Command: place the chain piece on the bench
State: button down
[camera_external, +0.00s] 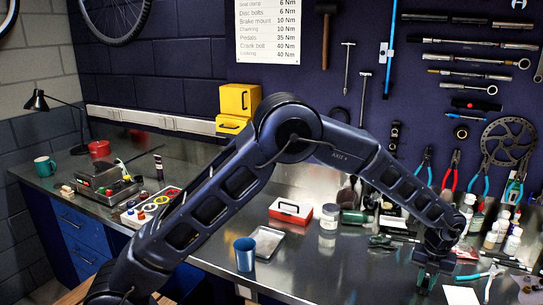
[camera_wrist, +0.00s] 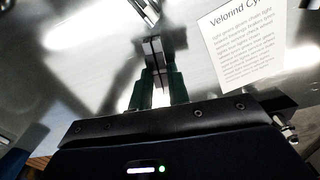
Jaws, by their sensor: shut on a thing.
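My gripper (camera_external: 427,278) is at the right of the external view, pointing down low over the metal bench (camera_external: 335,272). In the wrist view its two green fingers (camera_wrist: 158,88) are closed on a small dark and silvery piece (camera_wrist: 153,48), which looks like the chain piece. The piece sticks out past the fingertips over the shiny bench top. In the external view the piece is too small or hidden to make out. I cannot tell whether it touches the bench.
A printed paper (camera_wrist: 240,45) lies just right of the gripper; it also shows in the external view (camera_external: 461,295). Pliers (camera_external: 490,280) and bottles (camera_external: 512,241) are to the right. A blue cup (camera_external: 245,254) and a tray (camera_external: 264,241) stand left, with bare bench between.

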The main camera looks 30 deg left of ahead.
aim_at(425, 284)
jog(key=shift+f, duration=0.25)
jog(key=shift+f, duration=0.15)
jog(key=c, duration=1.3)
grip_release()
jog(key=shift+c, duration=0.2)
notch_tip(425, 284, up, 12)
jog(key=shift+r, duration=0.2)
